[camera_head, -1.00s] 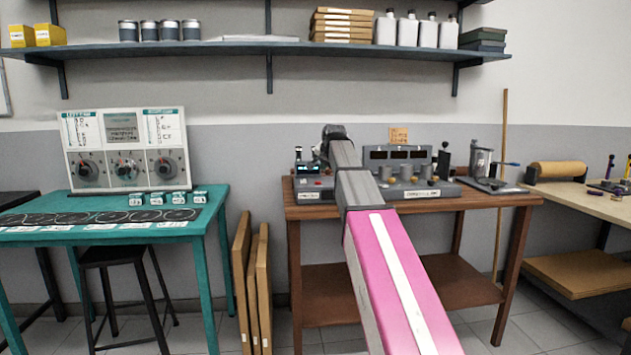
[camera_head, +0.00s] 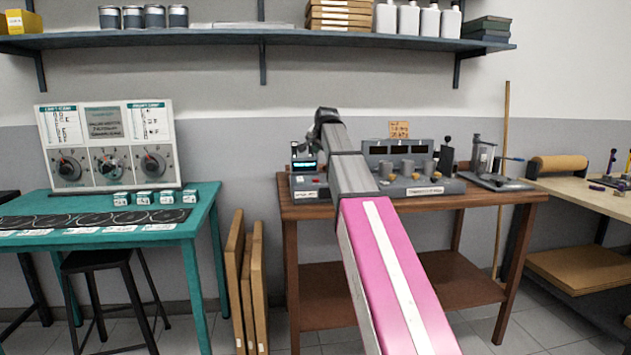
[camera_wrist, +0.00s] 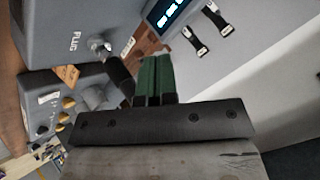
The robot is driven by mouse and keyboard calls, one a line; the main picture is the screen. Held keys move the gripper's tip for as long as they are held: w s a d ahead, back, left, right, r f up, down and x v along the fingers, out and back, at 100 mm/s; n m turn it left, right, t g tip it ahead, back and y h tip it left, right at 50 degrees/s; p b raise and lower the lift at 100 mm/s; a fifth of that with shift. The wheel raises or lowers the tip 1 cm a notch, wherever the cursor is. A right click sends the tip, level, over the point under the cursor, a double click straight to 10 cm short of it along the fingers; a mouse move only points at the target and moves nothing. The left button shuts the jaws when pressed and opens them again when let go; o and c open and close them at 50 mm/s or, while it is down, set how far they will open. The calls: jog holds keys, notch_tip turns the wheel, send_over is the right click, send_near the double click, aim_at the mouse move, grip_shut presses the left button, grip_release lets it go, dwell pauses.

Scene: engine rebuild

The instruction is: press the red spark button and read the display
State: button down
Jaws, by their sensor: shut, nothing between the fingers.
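The grey tester box (camera_head: 309,188) stands at the left end of the brown bench, with a small lit display (camera_head: 304,164) above it. A tiny red spot on its top, likely the red button (camera_head: 316,181), lies just left of my forearm. In the wrist view, the lit display (camera_wrist: 171,10) shows pale blue characters, cut off by the top edge and not readable. The grey box face (camera_wrist: 62,30) there carries the word PLUG and a silver fitting. My gripper (camera_wrist: 152,58) is shut and empty, its green fingers pointing towards the box. I cannot make out the red button in the wrist view.
A second grey console (camera_head: 420,188) with several cylinders and dark display windows stands right of the box. A press stand (camera_head: 490,165) is at the bench's right end. A teal table (camera_head: 205,205) with a dial panel (camera_head: 108,145) is at left. A shelf (camera_head: 220,40) runs above.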

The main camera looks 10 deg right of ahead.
aim_at(316, 180)
jog(key=shift+f, duration=4.2)
jog(key=shift+f, duration=0.15)
jog(key=shift+f, duration=0.3)
jog(key=shift+f, duration=0.4)
jog(key=shift+r, duration=0.9)
